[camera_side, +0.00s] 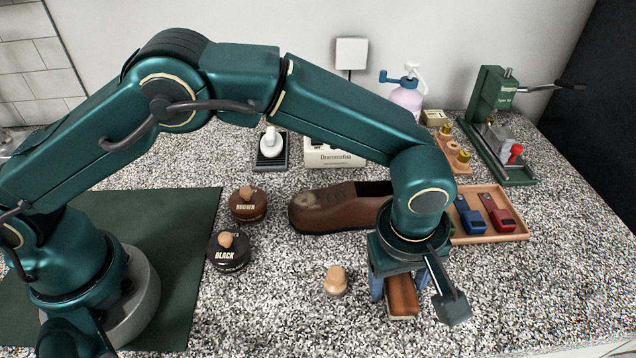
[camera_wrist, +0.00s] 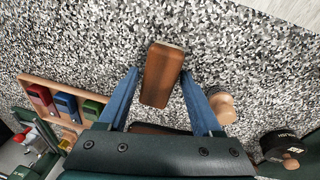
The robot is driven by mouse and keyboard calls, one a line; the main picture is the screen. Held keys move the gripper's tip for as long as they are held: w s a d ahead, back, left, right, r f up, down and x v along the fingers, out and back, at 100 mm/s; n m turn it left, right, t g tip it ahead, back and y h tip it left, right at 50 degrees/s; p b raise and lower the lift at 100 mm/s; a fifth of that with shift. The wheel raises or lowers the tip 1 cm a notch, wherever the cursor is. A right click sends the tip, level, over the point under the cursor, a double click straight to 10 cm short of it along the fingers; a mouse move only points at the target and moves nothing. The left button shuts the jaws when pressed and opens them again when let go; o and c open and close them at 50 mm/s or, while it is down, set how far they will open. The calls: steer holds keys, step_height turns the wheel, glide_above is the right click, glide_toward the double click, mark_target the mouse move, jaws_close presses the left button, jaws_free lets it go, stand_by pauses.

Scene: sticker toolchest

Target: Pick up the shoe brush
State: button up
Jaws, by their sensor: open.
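The shoe brush (camera_side: 403,301), a brown wooden block with a paler edge, lies on the speckled counter at the front right of the side view. In the wrist view the brush (camera_wrist: 163,64) lies lengthwise between the two blue fingers. My gripper (camera_side: 397,288) is open and points down over the brush, one finger on each side. In the wrist view my gripper (camera_wrist: 160,74) shows gaps between each finger and the brush. In the side view the gripper hides the brush's rear part.
A wooden-knobbed piece (camera_side: 336,282) stands close left of the gripper. A brown shoe (camera_side: 325,210) lies behind. Polish tins, brown (camera_side: 247,207) and black (camera_side: 228,254), stand left. A wooden tray (camera_side: 505,237) with coloured pieces is to the right. The front counter is clear.

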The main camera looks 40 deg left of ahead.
mark_target(404, 279)
jaws_close()
steer(key=shift+r, duration=0.5)
step_height(404, 279, up, 3)
steer(key=shift+r, duration=0.15)
steer(key=w+a+r, duration=0.2)
steer(key=a+r, duration=0.4)
steer(key=a, duration=0.5)
steer(key=shift+w+a+r, duration=0.15)
steer(key=shift+w+r, duration=0.25)
